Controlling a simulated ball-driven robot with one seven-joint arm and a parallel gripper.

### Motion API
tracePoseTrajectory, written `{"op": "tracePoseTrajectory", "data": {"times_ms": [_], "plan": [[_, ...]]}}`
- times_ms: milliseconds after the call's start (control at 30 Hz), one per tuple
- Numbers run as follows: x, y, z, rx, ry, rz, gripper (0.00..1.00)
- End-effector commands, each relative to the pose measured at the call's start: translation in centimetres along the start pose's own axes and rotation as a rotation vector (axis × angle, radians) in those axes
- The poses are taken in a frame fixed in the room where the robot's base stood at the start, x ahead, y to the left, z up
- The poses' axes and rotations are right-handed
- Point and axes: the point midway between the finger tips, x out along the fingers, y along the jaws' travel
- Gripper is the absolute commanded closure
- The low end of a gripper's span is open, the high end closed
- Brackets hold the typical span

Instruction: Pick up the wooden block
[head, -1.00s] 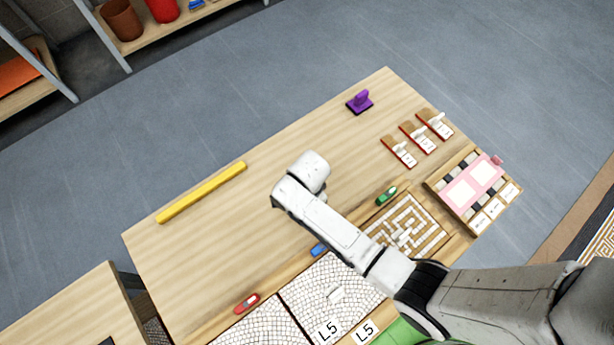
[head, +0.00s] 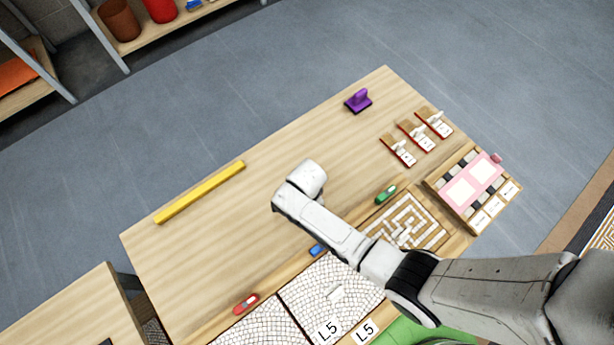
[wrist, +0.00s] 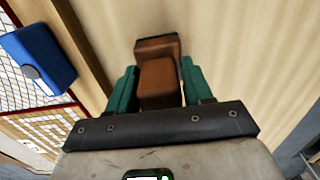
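The wooden block (wrist: 159,82) is brown with a raised narrower part and a wider part behind it. It shows in the middle of the wrist view, over the light wooden table. My gripper (wrist: 159,68) has two green fingers, one on each side of the raised part. They stand apart by about its width, and I cannot tell whether they press on it. In the head view the block and the fingertips are hidden beneath my white wrist.
A blue object (head: 317,249) lies left of my gripper in the wrist view (wrist: 38,58). Mosaic panels (head: 262,328), a green object (head: 386,194) and a maze-patterned panel (head: 408,218) lie nearby. A yellow bar (head: 200,192) and a purple tool (head: 358,100) lie farther off, with bare tabletop between.

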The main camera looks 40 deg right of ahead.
Motion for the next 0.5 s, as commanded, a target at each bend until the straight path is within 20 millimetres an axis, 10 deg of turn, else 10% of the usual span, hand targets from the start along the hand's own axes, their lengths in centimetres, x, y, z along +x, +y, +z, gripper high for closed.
{"op": "tracePoseTrajectory", "data": {"times_ms": [500], "plan": [[-0.04, -0.02, -0.01, 0.000, 0.000, -0.001, 0.85]]}}
